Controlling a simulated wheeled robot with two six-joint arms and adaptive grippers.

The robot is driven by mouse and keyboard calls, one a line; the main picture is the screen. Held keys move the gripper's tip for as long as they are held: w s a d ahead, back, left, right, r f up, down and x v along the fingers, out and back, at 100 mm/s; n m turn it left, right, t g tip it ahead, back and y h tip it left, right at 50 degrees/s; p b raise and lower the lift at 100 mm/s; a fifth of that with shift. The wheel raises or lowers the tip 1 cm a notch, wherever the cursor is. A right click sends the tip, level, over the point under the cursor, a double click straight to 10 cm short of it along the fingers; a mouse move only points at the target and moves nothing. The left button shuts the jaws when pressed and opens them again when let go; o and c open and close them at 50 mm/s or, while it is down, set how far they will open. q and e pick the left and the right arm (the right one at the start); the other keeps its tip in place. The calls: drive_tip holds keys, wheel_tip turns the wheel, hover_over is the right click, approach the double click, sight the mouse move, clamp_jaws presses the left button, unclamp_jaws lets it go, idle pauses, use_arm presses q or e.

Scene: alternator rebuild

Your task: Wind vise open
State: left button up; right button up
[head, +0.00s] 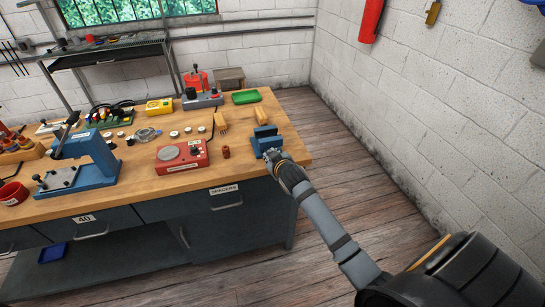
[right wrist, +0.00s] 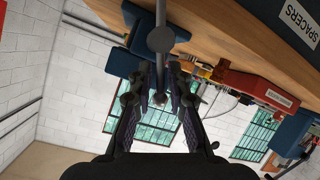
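The small blue vise (head: 266,138) sits at the right front corner of the wooden bench top. My right gripper (head: 272,155) is at the front of the vise, its arm coming in from the lower right. In the right wrist view, the blue vise (right wrist: 124,62) is at the top, with the round grey screw end (right wrist: 160,39) and a grey handle bar (right wrist: 161,14) across it. The bar runs down toward the space between the dark fingers of my right gripper (right wrist: 160,88). I cannot tell whether both fingers touch it. My left gripper is not in view.
A red box with a round grey plate (head: 182,156) and a small brown cup (head: 226,152) stand left of the vise. A large blue press (head: 85,155) stands at left. Floor right of the bench is clear.

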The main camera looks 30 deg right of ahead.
drive_tip(key=v, duration=1.2)
drive_tip(key=shift+w, duration=0.1)
drive_tip(key=s+d+f+g, duration=0.1)
drive_tip(key=d+f+g, duration=0.2)
drive_tip(key=f, duration=1.5)
drive_tip(key=s+f+g, duration=0.1)
drive_tip(key=s+f, duration=0.3)
drive_tip(key=f, duration=0.3)
drive_tip(key=s+d+f+m+g, duration=0.1)
drive_tip(key=s+f+g, duration=0.15)
drive_tip(key=f, duration=0.35)
drive_tip(key=s+f, duration=0.4)
drive_tip(key=f, duration=0.3)
drive_tip(key=s+a+f+g, duration=0.1)
drive_tip(key=s+a+f, duration=0.1)
drive_tip(key=s+f, duration=0.3)
drive_tip(key=s+a+f+g+y, duration=0.1)
drive_tip(key=s+f, duration=0.5)
drive_tip(key=s, duration=0.8)
drive_tip(key=s+a+f+m+g+y, duration=0.1)
drive_tip(key=s+a+f+g, duration=0.1)
drive_tip(key=s+f, duration=0.4)
drive_tip(key=s+g, duration=0.1)
drive_tip(key=s, duration=0.3)
drive_tip(key=shift+a+f, duration=0.2)
drive_tip(key=shift+a, duration=0.15)
